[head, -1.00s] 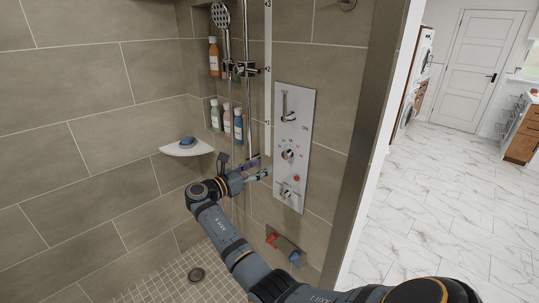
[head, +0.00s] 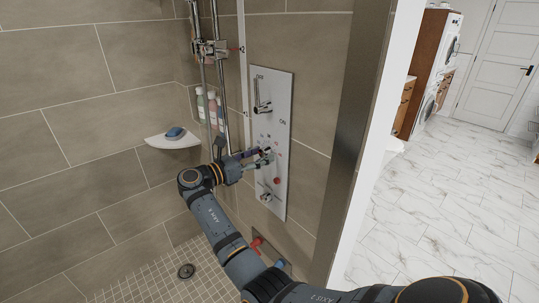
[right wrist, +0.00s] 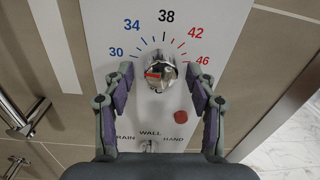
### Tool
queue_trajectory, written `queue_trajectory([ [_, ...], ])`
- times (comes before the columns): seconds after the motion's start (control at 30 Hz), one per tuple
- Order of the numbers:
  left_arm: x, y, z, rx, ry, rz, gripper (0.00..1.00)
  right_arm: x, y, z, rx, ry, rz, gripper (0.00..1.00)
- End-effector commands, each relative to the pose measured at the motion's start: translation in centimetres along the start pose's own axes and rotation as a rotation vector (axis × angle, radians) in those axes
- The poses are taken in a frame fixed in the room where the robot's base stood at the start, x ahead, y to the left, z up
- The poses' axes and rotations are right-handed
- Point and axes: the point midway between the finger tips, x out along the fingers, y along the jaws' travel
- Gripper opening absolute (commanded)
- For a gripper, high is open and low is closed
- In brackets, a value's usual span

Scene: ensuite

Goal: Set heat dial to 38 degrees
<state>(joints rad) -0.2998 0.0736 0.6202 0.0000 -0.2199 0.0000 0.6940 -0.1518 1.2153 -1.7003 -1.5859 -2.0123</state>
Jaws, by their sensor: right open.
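The chrome heat dial (right wrist: 161,72) is centred in the right wrist view on a pale control panel (right wrist: 210,22). Numbers 30, 34, 38, 42 and 46 arc around it, with 38 at the top. A red mark on the dial points left, roughly towards the 30 side. My right gripper (right wrist: 160,76) is open, with one purple-padded finger on each side of the dial and visible gaps between. In the head view my right gripper (head: 263,158) is at the panel (head: 282,122) and partly hides the dial. My left gripper is out of view.
A red button (right wrist: 181,117) sits below right of the dial, above a lower selector lettered for rain, wall and hand. A lever handle (head: 262,106) projects above the dial. A corner shelf (head: 173,140) and shower rail (head: 221,80) stand left.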

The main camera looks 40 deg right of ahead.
Motion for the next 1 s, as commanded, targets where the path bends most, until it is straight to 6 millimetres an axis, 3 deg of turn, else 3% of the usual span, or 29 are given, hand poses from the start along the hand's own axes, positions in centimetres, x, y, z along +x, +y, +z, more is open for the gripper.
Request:
queue_trajectory([
  [0.3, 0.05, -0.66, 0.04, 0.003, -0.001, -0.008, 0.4, -0.12, -0.02, 0.03, 0.0, 0.0, 0.0, 0.56],
  [0.7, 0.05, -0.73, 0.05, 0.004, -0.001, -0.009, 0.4, -0.1, -0.02, 0.0, 0.0, 0.0, 0.0, 0.03],
  [1.0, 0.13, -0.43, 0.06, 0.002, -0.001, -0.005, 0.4, -0.09, -0.01, -0.01, 0.042, 0.002, 0.0, 0.03],
])
